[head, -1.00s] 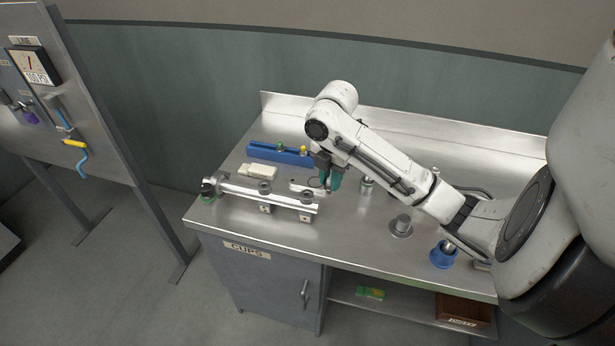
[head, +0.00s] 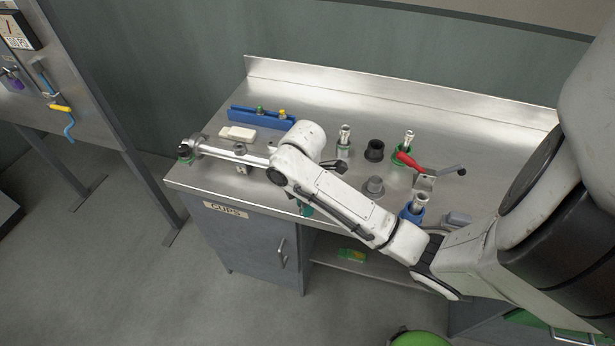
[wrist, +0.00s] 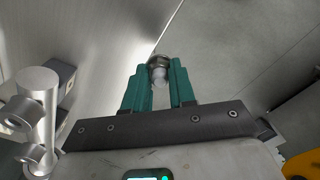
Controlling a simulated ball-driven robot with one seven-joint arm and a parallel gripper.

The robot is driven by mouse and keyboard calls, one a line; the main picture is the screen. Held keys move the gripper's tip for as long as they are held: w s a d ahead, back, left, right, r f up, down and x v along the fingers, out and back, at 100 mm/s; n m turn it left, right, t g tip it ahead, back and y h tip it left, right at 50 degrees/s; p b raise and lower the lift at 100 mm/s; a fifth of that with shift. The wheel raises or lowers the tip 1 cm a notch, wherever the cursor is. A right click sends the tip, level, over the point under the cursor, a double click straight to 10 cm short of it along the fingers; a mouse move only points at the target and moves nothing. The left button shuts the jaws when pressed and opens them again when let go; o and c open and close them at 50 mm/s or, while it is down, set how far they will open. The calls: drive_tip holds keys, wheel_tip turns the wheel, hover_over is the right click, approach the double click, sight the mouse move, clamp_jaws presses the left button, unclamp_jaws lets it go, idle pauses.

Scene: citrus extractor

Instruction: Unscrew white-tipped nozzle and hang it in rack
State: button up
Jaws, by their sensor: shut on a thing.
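My gripper (wrist: 157,82) is shut on the nozzle (wrist: 158,68), a metal hex piece with a whitish rounded tip, in the wrist view. The teal fingers close on its two sides. In the head view only a bit of my gripper (head: 306,209) shows below the arm, near the bench's front edge; the nozzle is hidden there. The metal manifold pipe (head: 216,151) lies left of the gripper, and its end also shows at left in the wrist view (wrist: 37,100). The blue rack (head: 240,116) stands at the back left, with green-tipped and yellow-tipped pieces in it.
A white block (head: 238,133) lies between rack and manifold. At right stand metal and dark cups, a red-handled lever (head: 408,160) and a blue-based fitting (head: 411,213). A raised backsplash (head: 400,95) runs along the back. The floor before the bench is open.

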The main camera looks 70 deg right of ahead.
drive_tip(key=w+a+f+m, duration=0.2)
drive_tip(key=a+f+m, duration=0.2)
drive_tip(key=a+f, duration=0.6)
drive_tip(key=w+a+f+m, duration=0.3)
drive_tip(key=a+f+m, duration=0.2)
drive_tip(key=a+f, duration=0.5)
drive_tip(key=a, duration=0.5)
drive_tip(key=shift+w+f, duration=0.3)
drive_tip(key=shift+f, duration=0.05)
